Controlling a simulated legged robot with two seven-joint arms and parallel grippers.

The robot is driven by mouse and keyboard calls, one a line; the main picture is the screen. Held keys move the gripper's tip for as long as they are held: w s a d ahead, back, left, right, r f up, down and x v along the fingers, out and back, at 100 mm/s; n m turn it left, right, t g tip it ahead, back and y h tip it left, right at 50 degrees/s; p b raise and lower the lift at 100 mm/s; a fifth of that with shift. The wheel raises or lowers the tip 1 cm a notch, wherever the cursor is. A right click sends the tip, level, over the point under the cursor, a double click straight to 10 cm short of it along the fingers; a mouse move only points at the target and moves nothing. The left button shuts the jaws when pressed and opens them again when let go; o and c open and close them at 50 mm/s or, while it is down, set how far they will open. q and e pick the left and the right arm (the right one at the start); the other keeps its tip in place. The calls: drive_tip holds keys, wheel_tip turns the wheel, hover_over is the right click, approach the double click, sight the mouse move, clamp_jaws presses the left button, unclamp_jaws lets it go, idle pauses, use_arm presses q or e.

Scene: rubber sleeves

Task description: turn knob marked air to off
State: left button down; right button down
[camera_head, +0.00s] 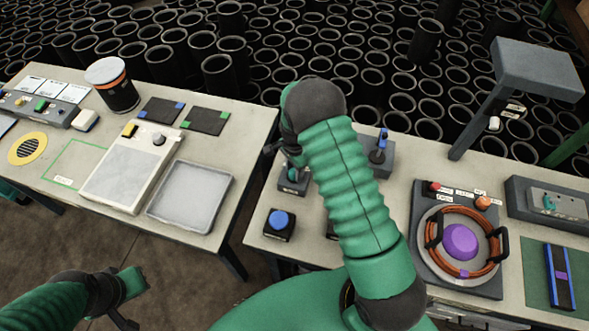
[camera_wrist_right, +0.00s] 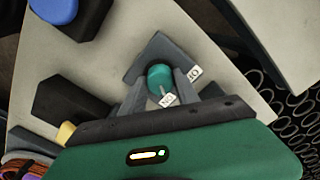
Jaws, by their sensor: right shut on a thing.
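The teal knob (camera_wrist_right: 158,74) sits on a grey angled base in the right wrist view, with small white labels beside it, one seeming to read ON. In the head view the knob (camera_head: 293,174) shows partly on its grey base (camera_head: 288,186), left of my right arm. My right gripper (camera_wrist_right: 161,82) is shut on the knob, one finger on each side of it. In the head view the arm and wrist hide most of this gripper. My left gripper (camera_head: 128,298) hangs low at the lower left, away from both tables; its finger state is unclear.
A blue button box (camera_head: 281,222) stands in front of the knob base. A blue-topped lever box (camera_head: 380,155) stands right of my arm. A panel with a purple dome and orange cable (camera_head: 462,240) lies further right. A gap separates the left table (camera_head: 215,232).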

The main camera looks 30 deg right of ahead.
drive_tip(key=shift+w+d+n, duration=0.1)
drive_tip(key=shift+w+n, duration=0.05)
drive_tip(key=shift+n, duration=0.25)
drive_tip(key=shift+n+b, duration=0.35)
drive_tip(key=shift+n, duration=0.55)
drive_tip(key=n, duration=0.3)
drive_tip(key=shift+r+n+b, duration=0.1)
drive_tip(key=shift+n+b, duration=0.2)
drive_tip(key=shift+b, duration=0.05)
drive_tip(key=n, duration=0.5)
drive_tip(key=shift+w+r+n+b, duration=0.1)
drive_tip(key=shift+n+b, duration=0.2)
drive_tip(key=shift+b, duration=0.05)
drive_tip(key=c, duration=1.3)
unclamp_jaws()
drive_tip(key=o, duration=0.4)
